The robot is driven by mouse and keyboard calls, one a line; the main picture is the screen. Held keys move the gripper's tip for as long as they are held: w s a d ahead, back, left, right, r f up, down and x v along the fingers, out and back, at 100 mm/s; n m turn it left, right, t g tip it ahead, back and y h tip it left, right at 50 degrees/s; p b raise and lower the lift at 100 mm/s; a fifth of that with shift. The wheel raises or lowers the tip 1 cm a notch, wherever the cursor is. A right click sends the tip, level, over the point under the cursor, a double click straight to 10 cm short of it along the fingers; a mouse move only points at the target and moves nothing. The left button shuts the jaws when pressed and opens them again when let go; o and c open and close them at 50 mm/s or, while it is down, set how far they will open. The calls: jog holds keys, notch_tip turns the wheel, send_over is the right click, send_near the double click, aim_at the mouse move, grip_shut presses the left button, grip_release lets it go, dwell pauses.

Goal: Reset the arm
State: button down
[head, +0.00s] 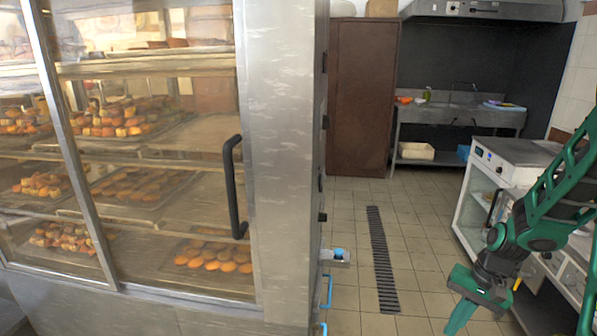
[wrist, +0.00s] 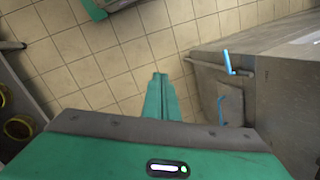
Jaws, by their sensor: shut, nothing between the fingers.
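My gripper (head: 470,309) is green and hangs at the lower right of the head view, above the tiled floor and pointing down and to the left. In the wrist view its closed fingers (wrist: 158,85) show at the middle, with floor tiles beyond them. The fingers are together and hold nothing. My arm is bent and comes in from the right edge of the head view. No thing touches the gripper.
A glass display cabinet (head: 285,120) with trays of food fills the left. A white appliance (head: 505,160) stands close by the arm at right. A floor drain (head: 381,260) runs along the aisle. A sink counter (head: 460,115) stands at the back. The aisle floor (head: 345,220) is clear.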

jog(key=s+d+r+h, duration=0.2)
jog(key=s+d+r, duration=0.1)
jog(key=s+r, duration=1.4)
jog(key=s, duration=0.4)
jog(key=shift+s+r+h, duration=0.3)
jog(key=shift+h, duration=0.1)
